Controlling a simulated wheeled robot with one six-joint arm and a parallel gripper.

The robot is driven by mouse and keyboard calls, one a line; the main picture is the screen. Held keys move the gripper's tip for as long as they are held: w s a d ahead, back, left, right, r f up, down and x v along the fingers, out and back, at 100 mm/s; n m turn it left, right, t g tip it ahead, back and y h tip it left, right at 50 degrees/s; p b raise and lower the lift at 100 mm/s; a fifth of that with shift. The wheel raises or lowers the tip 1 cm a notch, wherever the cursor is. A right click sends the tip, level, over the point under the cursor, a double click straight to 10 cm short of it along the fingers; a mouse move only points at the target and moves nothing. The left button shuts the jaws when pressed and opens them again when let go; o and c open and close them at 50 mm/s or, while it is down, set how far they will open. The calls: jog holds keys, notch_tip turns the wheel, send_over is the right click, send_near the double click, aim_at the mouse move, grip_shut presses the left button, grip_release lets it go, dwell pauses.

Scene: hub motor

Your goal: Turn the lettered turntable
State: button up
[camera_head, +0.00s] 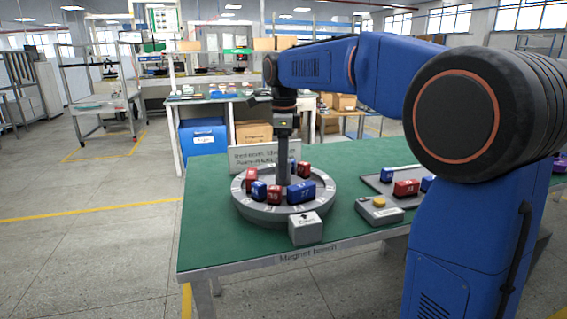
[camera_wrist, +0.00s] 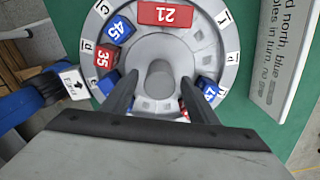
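The grey round turntable (camera_head: 243,207) stands on the green bench. White letter tiles line its rim in the wrist view (camera_wrist: 228,22). Several numbered red and blue blocks sit on its ring, including a red 21 (camera_wrist: 166,14), a blue 45 (camera_wrist: 119,29) and a red 35 (camera_wrist: 106,56). A grey upright post (camera_wrist: 160,76) rises at its centre. My gripper (camera_head: 284,181) points down over the middle of the turntable. In the wrist view its two dark fingers are spread, with the post between their tips and gaps showing on both sides. Its near side is partly hidden by my gripper.
A grey block with an arrow (camera_head: 305,231) stands at the turntable's front edge. A box with a yellow button (camera_head: 379,209) and a tray (camera_head: 375,184) with blocks are to the right. A printed sign (camera_head: 265,155) stands behind. The bench's left part is clear.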

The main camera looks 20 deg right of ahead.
jog(key=shift+r, duration=0.15)
notch_tip(320, 180, up, 17)
dwell(0.6)
dwell(0.7)
